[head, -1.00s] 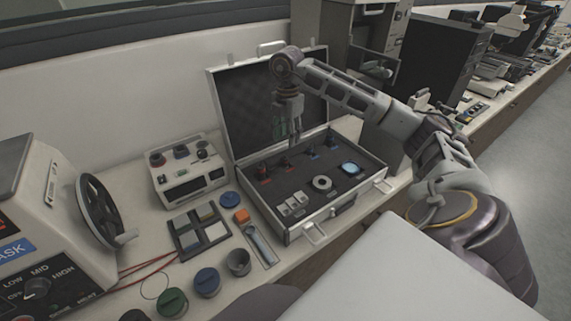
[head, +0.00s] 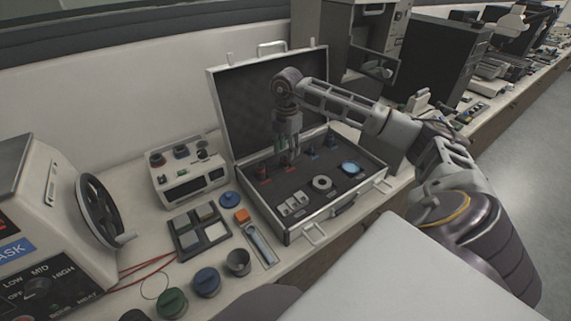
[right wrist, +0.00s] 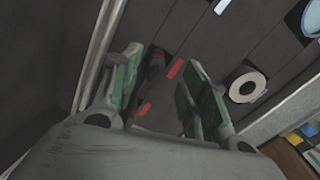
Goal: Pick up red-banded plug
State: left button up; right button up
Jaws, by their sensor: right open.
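A dark plug with red at its base (head: 262,173) stands upright in the dark foam of the open case, at its left. In the earlier head view a second red-marked plug stands to its right; now my right gripper (head: 288,163) largely covers that spot. My right gripper is open and points down, its fingertips low over the foam there. In the right wrist view the green-padded fingers (right wrist: 165,88) are apart. A dark plug with red on it (right wrist: 155,62) shows between them, partly hidden, with red marks (right wrist: 175,68) beside it. My left gripper is not in view.
The silver case (head: 290,232) has its lid raised behind the gripper. A control box (head: 188,178) stands left of the case.

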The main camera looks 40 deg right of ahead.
aim_at(286, 158)
jog(key=shift+w+f, duration=0.15)
jog(key=shift+f, duration=2.25)
jog(key=shift+c, duration=0.3)
grip_shut()
